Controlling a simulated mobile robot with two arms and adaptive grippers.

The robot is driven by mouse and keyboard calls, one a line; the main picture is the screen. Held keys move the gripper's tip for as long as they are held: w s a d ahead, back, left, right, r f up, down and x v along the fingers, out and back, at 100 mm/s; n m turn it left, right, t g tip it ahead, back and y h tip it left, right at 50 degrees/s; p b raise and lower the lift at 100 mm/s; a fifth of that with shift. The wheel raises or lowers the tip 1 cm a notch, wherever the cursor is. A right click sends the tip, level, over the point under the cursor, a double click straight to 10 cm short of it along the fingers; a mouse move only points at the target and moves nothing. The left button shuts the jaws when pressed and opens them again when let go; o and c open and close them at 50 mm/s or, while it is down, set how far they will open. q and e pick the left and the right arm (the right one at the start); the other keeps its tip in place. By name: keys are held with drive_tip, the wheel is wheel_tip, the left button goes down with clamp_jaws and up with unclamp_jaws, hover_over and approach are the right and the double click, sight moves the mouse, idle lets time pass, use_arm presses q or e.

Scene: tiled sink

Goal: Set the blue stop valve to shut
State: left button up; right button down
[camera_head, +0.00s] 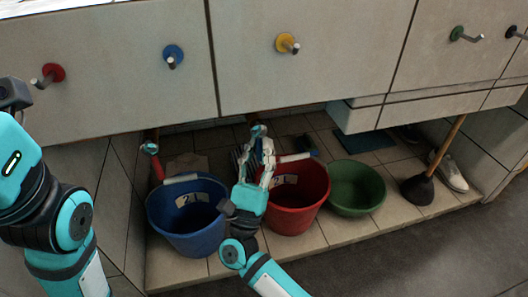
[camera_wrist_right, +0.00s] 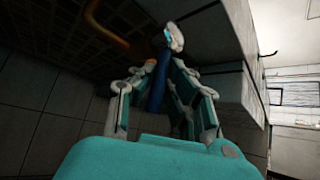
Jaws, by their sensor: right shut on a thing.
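The blue stop valve (camera_head: 259,130) sits under the counter, on a copper pipe behind the red bucket. My right gripper (camera_head: 257,146) reaches up from below, with its fingers closed around the valve. In the right wrist view a blue part (camera_wrist_right: 158,90) of the valve stands between the fingers, with a pale, blue-marked end (camera_wrist_right: 174,38) above. The fingers hide part of it, and I cannot tell the handle's exact angle. My left arm enters at the left edge, but its gripper does not show.
A red-handled valve (camera_head: 150,148) is further left. A blue bucket (camera_head: 187,235), red bucket (camera_head: 297,205) and green basin (camera_head: 355,188) stand on the tiled ledge below. A plunger (camera_head: 418,188) and shoes (camera_head: 453,173) are at the right. Coloured hooks line the counter front above.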

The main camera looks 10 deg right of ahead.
drive_tip(key=shift+a+f+m+g+h, duration=0.15)
drive_tip(key=shift+a+m+g+h, duration=0.15)
drive_tip(key=shift+m+g, duration=0.1)
drive_tip(key=c, duration=1.3)
unclamp_jaws()
drive_tip(key=shift+c, duration=0.2)
drive_tip(key=v, duration=0.7)
drive_tip(key=shift+f, duration=0.15)
drive_tip(key=shift+a, duration=0.1)
